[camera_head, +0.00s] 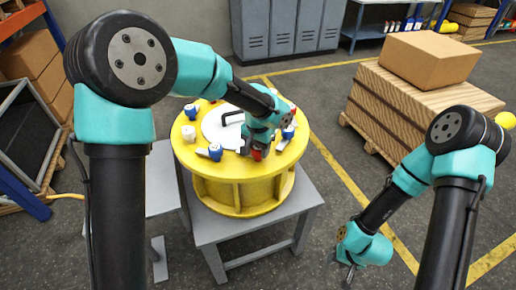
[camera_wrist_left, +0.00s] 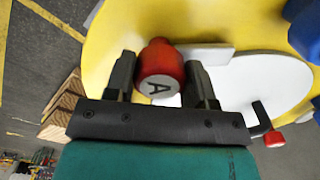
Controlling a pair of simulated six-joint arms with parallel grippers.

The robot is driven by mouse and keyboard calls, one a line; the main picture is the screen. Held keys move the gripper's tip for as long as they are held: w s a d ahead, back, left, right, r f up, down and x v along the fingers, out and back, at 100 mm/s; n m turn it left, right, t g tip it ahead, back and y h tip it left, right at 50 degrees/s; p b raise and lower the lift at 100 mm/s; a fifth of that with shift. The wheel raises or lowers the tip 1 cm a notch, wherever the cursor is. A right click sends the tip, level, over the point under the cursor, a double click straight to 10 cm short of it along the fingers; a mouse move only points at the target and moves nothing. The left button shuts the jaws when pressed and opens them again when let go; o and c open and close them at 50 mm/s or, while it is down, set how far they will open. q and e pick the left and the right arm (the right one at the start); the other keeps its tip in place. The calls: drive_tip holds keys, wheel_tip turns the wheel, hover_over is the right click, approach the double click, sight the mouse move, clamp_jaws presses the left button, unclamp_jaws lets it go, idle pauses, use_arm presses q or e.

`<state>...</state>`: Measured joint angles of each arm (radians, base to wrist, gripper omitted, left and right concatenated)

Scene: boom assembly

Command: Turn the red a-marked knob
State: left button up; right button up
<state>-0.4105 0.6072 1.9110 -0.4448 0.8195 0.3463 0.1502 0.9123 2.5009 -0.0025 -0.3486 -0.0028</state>
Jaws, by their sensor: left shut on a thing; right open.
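The red knob (camera_wrist_left: 160,64) with a letter A on its pale end face sits between the two fingers of my left gripper (camera_wrist_left: 160,77) in the left wrist view. The fingers are shut on it, one at each side. In the head view the red knob (camera_head: 257,155) shows just below my left gripper (camera_head: 262,148), near the front rim of the round yellow drum (camera_head: 235,195). A white plate (camera_wrist_left: 212,58) lies behind the knob. My right gripper (camera_head: 350,268) hangs low at the right, open and empty, away from the drum.
Blue knobs (camera_head: 216,151) and a white knob (camera_head: 189,132) stand around the drum's top. The drum rests on a grey table (camera_head: 300,200). A box (camera_head: 430,58) on a pallet stack (camera_head: 385,110) stands at the right. Floor between drum and right arm is clear.

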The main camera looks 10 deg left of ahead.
use_arm(q)
drive_tip(key=m, duration=0.5)
drive_tip(key=shift+m, duration=0.3)
drive_tip(key=m, duration=0.4)
drive_tip(key=shift+w+m, duration=0.1)
drive_tip(key=shift+m, duration=0.2)
drive_tip(key=o, duration=0.9)
wheel_tip(320, 180, up, 18)
drive_tip(key=shift+f, duration=0.25)
drive_tip(key=shift+a+f, duration=0.1)
